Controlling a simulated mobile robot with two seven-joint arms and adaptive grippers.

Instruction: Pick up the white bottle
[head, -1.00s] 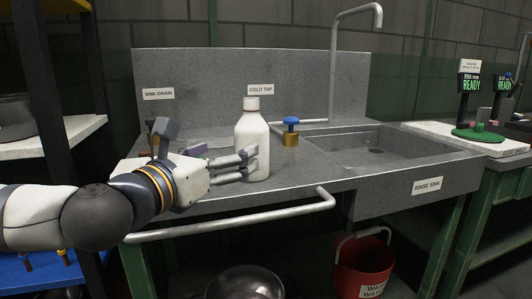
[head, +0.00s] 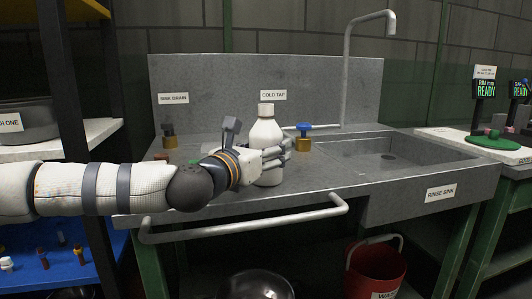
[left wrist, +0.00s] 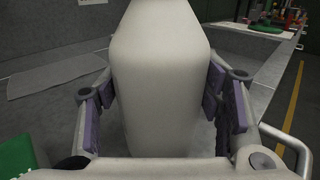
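The white bottle (head: 264,133) stands upright on the grey sink counter, in front of the cold tap sign. My left gripper (head: 280,156) reaches around its middle from the left in the head view, with fingers across its front. In the left wrist view the bottle (left wrist: 161,75) fills the space between my left gripper's fingers (left wrist: 161,85). The purple finger pads lie close against both its sides, apparently touching it. The bottle's base seems to rest on the counter. My right gripper is not in view.
A brass valve with a blue handle (head: 303,138) stands just right of the bottle, another valve (head: 168,137) to its left. The sink basin (head: 390,155) is at the right. A rail (head: 240,224) runs along the front, with a red bucket (head: 375,270) below.

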